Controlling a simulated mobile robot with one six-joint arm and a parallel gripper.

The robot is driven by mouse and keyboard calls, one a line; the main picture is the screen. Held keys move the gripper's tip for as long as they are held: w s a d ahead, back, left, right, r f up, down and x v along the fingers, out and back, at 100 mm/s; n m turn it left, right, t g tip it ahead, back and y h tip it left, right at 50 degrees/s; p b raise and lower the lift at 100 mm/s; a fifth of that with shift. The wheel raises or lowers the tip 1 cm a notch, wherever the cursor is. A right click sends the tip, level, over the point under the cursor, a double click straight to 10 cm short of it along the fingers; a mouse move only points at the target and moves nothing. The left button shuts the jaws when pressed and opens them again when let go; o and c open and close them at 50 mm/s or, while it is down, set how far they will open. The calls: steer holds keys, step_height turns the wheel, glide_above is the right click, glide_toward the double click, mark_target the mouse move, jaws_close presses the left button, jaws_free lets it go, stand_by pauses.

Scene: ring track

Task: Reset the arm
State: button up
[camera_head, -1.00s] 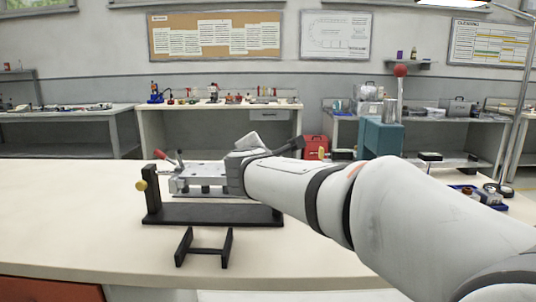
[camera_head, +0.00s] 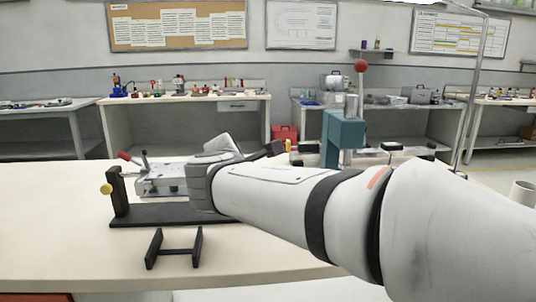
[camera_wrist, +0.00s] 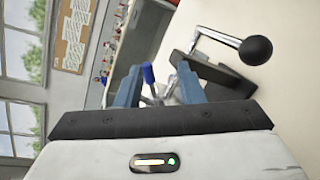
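My gripper (camera_wrist: 158,88) shows in the wrist view with its two blue-grey fingers spread apart. Nothing is held between them. A blue handle (camera_wrist: 148,74) and some metal parts appear in the gap, beyond the fingertips; I cannot tell how far off they are. In the head view my arm reaches left across the workbench, and the fingers cannot be made out there. My wrist overlaps the right end of a black fixture base (camera_head: 155,214) with an upright post and yellow knob. A metal clamp plate with a red-tipped lever (camera_head: 126,156) stands just behind it.
A black H-shaped stand (camera_head: 173,248) sits at the bench's front. A teal press (camera_head: 343,130) with a red ball knob rises behind my arm. A black ball-ended lever (camera_wrist: 256,50) is right of my fingers in the wrist view. The bench's left side is clear.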

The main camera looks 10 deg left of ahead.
steer(key=s+d+r+m+g+h+p, duration=0.1)
steer(key=s+d+m+g+h+p, duration=0.2)
steer(key=d+m+p, duration=0.65)
steer(key=s+d+r+m+g+h+p, duration=0.15)
steer(key=s+d+m+g+p, duration=0.35)
steer(key=d, duration=0.9)
steer(key=s+d+r+m+g+y+p, duration=0.1)
steer(key=s+d+m+g+p, duration=0.1)
steer(key=s+m+p, duration=0.3)
steer(key=s+d+r+m+g+y+p, duration=0.1)
steer(key=s+d+m+g+y+p, duration=0.1)
steer(key=s+m+p, duration=0.3)
steer(key=s+d+g+p, duration=0.1)
steer(key=s+p, duration=0.3)
steer(key=shift+d+p, duration=0.25)
steer(key=shift+p, duration=0.05)
steer(key=shift+r+y, duration=0.1)
steer(key=shift+y, duration=0.15)
